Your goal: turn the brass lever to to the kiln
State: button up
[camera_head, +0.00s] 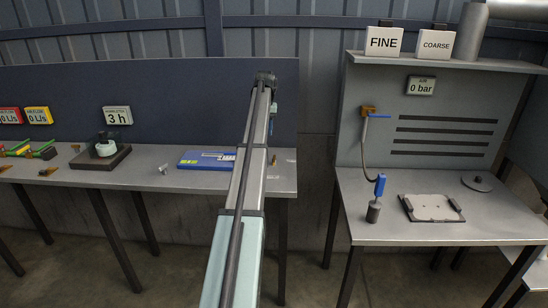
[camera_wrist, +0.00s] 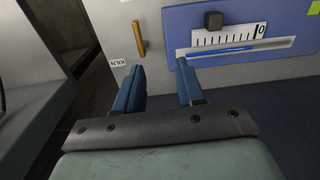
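The brass lever (camera_wrist: 139,38) shows in the wrist view as a short bar, running nearly up and down the picture on the grey bench top. A white KILN label (camera_wrist: 118,62), upside down in this view, lies by its lower end on the left. My gripper (camera_wrist: 158,66) has two blue fingers spread apart with nothing between them. The lever is beyond the left fingertip, apart from it as far as I can tell. In the head view a small brass piece (camera_head: 273,160) just right of my arm looks like the same lever.
A blue panel with a white scale, dark knob and blue bar (camera_wrist: 222,35) lies right of the lever in the wrist view. In the head view it is left of my arm (camera_head: 205,160). A dark wall panel (camera_head: 170,90) stands behind the bench. A second bench (camera_head: 400,205) stands right.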

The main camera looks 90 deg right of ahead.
aim_at(274, 159)
jog(key=s+f, duration=0.1)
jog(key=f, duration=0.3)
jog(key=s+f, duration=0.1)
jog(key=f, duration=0.3)
jog(key=s+f, duration=0.2)
jog(key=f, duration=0.3)
jog(key=shift+c, duration=0.4)
grip_shut()
